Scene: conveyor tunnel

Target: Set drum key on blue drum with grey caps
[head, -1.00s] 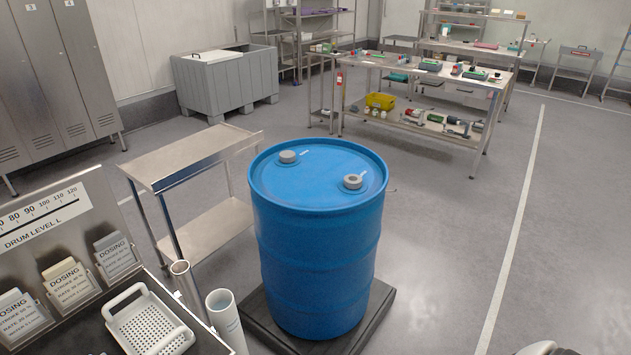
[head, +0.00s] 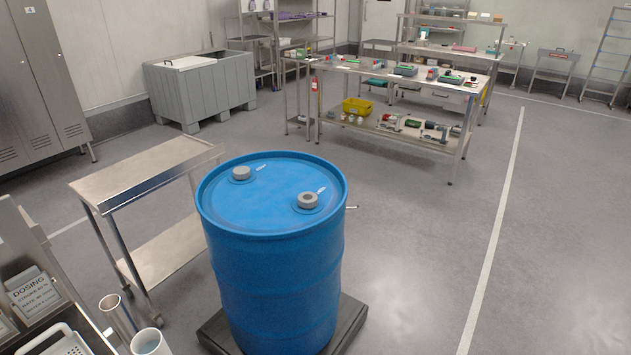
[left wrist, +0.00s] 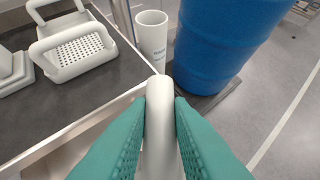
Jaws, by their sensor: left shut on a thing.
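The blue drum (head: 270,265) stands upright in the head view, with two grey caps on its top: a left cap (head: 241,173) and a right cap (head: 307,200). In the left wrist view the drum's side (left wrist: 218,45) shows beyond my fingers. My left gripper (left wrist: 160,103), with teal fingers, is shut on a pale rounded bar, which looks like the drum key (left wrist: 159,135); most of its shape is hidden. It is held apart from the drum, near the bench edge. Neither gripper shows in the head view.
The drum stands on a dark low platform (head: 350,318). A steel cart (head: 150,165) is to its left. A white perforated basket (left wrist: 75,50) and white tube (left wrist: 151,38) are near my left gripper. Open floor (head: 420,250) lies right of the drum.

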